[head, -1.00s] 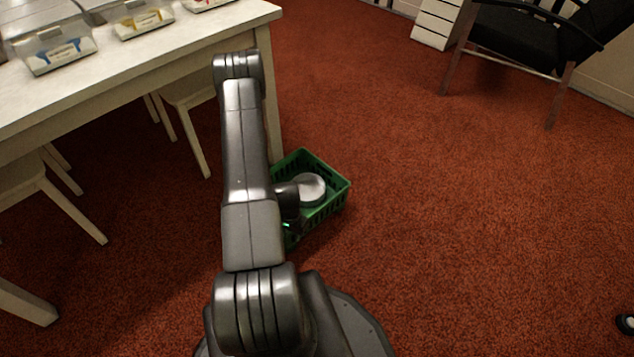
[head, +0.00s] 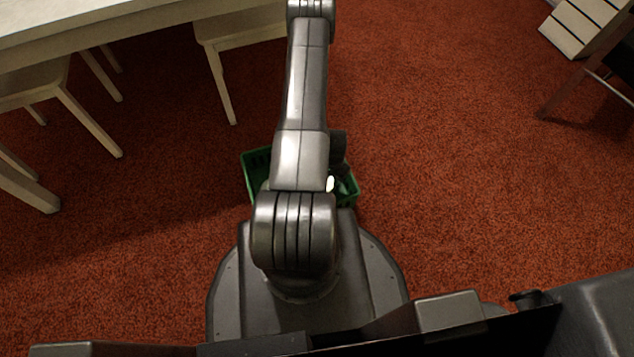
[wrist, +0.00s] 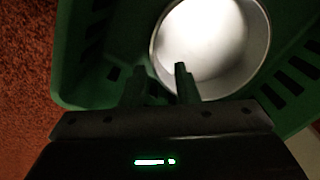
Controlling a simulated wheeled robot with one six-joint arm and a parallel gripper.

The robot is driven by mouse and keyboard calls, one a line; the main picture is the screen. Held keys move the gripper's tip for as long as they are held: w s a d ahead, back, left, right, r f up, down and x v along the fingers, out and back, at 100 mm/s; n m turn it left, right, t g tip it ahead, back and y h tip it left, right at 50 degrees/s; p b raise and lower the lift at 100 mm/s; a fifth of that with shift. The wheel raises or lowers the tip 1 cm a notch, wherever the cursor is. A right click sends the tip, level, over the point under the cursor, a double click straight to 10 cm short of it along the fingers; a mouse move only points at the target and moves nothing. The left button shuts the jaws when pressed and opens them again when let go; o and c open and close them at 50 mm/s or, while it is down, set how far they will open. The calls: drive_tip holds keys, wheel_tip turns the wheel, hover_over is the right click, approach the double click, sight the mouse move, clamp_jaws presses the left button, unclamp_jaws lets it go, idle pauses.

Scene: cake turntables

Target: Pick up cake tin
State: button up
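The cake tin (wrist: 210,42) is a round, pale metal tin lying in a green crate (wrist: 85,85) in the wrist view. In the head view my arm hides nearly all of it, with only a small bright sliver (head: 330,184) showing beside the arm. The crate (head: 256,163) stands on the floor there, partly behind my arm. My gripper (wrist: 158,78) is over the crate at the tin's near left rim. Its two fingers are apart, and the right one overlaps the rim in the picture. I cannot tell whether it touches.
Red carpet (head: 440,190) is clear to the right of the crate. A white table (head: 110,22) with chairs (head: 225,80) stands at the upper left. A dark chair and a white drawer unit (head: 580,25) are at the upper right.

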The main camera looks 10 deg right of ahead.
drive_tip(key=f+b, duration=0.1)
drive_tip(key=f, duration=0.3)
drive_tip(key=f+b, duration=0.1)
drive_tip(key=f, duration=0.2)
drive_tip(key=shift+s+d+b, duration=0.1)
drive_tip(key=shift+s+b, duration=0.2)
drive_tip(key=shift+b, duration=0.05)
clamp_jaws()
